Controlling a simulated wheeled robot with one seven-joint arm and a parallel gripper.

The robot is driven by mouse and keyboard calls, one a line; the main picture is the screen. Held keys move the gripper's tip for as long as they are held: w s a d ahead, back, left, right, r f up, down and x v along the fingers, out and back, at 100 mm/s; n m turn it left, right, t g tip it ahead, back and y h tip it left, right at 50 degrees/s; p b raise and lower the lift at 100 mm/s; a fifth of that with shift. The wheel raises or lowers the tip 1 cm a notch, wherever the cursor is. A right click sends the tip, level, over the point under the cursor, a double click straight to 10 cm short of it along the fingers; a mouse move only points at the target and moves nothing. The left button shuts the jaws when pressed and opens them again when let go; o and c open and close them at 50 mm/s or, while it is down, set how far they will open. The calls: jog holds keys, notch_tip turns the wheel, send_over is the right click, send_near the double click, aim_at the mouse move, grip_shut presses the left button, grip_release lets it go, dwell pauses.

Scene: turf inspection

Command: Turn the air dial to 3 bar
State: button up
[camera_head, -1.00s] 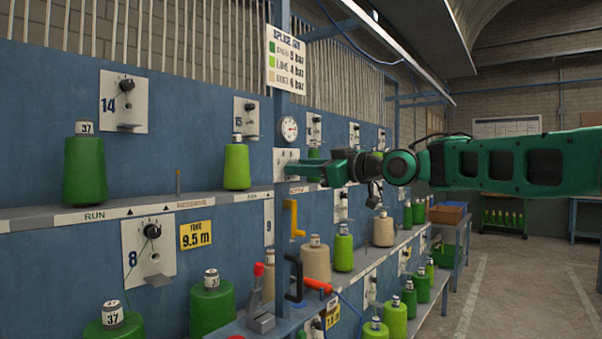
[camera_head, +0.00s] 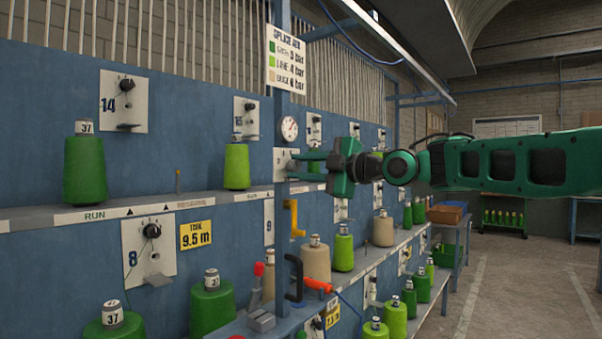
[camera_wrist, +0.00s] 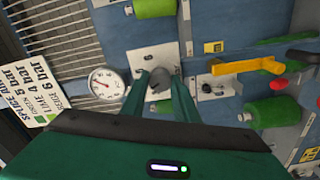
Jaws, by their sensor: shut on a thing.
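The air dial is a dark round knob (camera_wrist: 159,84) on a white plate, which also shows in the head view (camera_head: 281,166). My gripper (camera_wrist: 160,78) has one finger on each side of the knob in the wrist view and is shut on it. In the head view my gripper (camera_head: 293,166) reaches the plate from the right, and its fingers hide the knob. A round white pressure gauge (camera_head: 289,128) sits just above the plate; it also shows in the wrist view (camera_wrist: 106,84). Its reading is too small to tell.
A splice air sign (camera_head: 286,62) listing bar values per colour hangs above the gauge. Green and beige cones stand on the shelves. The aisle at right is clear.

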jog(key=n, duration=0.4)
jog(key=shift+f+n, duration=0.25)
jog(key=shift+n, duration=0.05)
jog(key=shift+f+n, duration=0.1)
jog(key=shift+n, duration=1.6)
jog(key=o, duration=1.1)
jog(key=shift+w+d, duration=0.1)
jog(key=shift+c, duration=0.2)
jog(key=shift+s+d+r, duration=0.2)
jog(key=shift+s+d, duration=0.15)
jog(key=shift+d, duration=0.1)
jog(key=v, duration=0.9)
jog(key=shift+s+d, duration=0.25)
